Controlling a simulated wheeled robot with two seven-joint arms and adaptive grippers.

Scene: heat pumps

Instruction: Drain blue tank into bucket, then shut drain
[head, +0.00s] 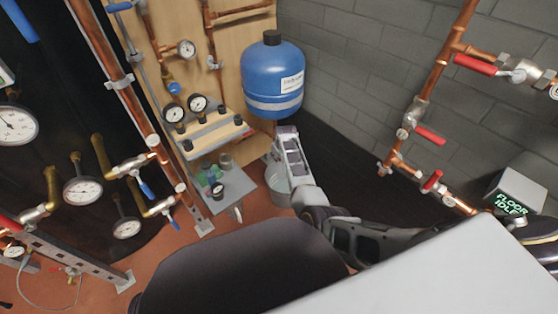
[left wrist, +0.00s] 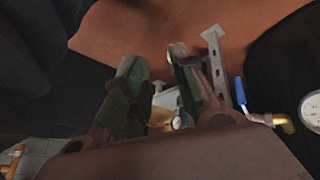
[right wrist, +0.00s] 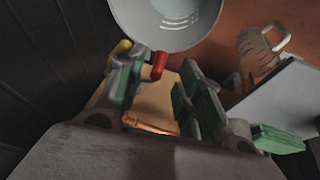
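The blue tank (head: 273,82) hangs on the wooden panel near the brick corner, with a black cap and white label. A grey bucket (head: 279,188) stands on the floor below it, partly hidden by my right arm. It also shows at the top of the right wrist view (right wrist: 135,14). A small red handle (right wrist: 160,65) and a yellow fitting (right wrist: 122,48) lie at my right fingertips. My right gripper (right wrist: 162,72) is open, with the red handle between its fingers; contact is unclear. My left gripper (left wrist: 158,68) is open and empty, outside the head view.
A grey stand (head: 228,190) with small items is left of the bucket. Copper pipes with red-handled valves (head: 475,65) line the right wall. Gauges (head: 82,190) and blue-handled valves (head: 146,189) crowd the left. Red floor is free between.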

